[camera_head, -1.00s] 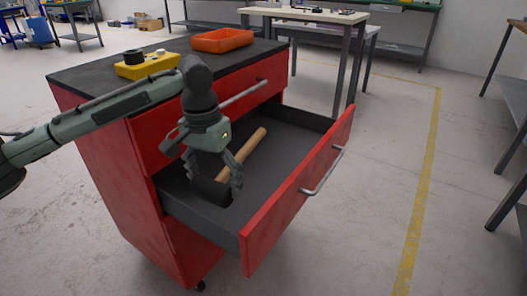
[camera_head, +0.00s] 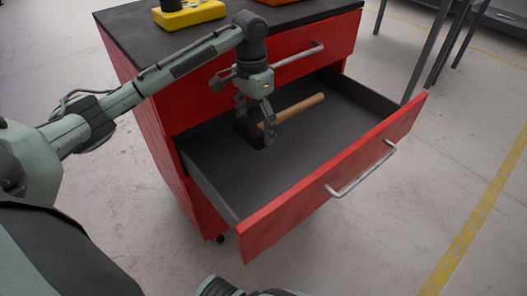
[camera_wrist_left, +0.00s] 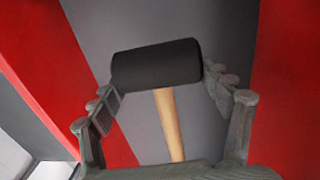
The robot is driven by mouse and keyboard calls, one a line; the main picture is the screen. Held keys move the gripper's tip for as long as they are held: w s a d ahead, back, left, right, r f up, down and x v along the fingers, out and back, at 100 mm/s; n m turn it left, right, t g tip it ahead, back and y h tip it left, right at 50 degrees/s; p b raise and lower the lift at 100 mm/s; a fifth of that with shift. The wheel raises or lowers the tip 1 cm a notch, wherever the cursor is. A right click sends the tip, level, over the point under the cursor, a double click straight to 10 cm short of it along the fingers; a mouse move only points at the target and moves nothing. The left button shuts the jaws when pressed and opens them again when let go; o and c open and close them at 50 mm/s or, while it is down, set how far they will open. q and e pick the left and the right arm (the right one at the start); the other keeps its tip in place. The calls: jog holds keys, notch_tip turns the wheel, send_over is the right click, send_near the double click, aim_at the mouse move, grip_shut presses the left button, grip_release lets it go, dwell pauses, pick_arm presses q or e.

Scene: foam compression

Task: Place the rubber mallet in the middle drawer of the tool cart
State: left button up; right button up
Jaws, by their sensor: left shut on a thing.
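The rubber mallet has a black head (camera_wrist_left: 157,65) and a light wooden handle (camera_head: 302,108). My left gripper (camera_head: 256,136) reaches down into the open middle drawer (camera_head: 255,185) and is shut on the mallet's head. In the left wrist view my left gripper's fingers (camera_wrist_left: 160,95) stand at the two ends of the head. The handle points right and back in the head view. I cannot tell whether the mallet touches the drawer floor. The red tool cart (camera_head: 140,120) has the drawer pulled out. My right gripper is not identifiable.
A yellow block (camera_head: 190,14) and part of an orange tray stand on the cart's black top (camera_head: 120,25). The upper drawer (camera_head: 300,62) is closed. The front and right of the open drawer's floor are clear. Table legs stand behind to the right.

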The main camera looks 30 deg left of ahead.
aim_at(257, 168)
pick_arm(q)
notch_tip(257, 168, down, 11)
jog(key=shift+w+d+f, duration=0.1)
jog(key=shift+f, duration=0.05)
dwell(0.4)
jog(key=shift+f, duration=0.15)
jog(key=o, duration=1.7)
jog(key=r, duration=1.2)
jog(key=shift+w+a+r, duration=0.15)
jog(key=shift+a, duration=0.15)
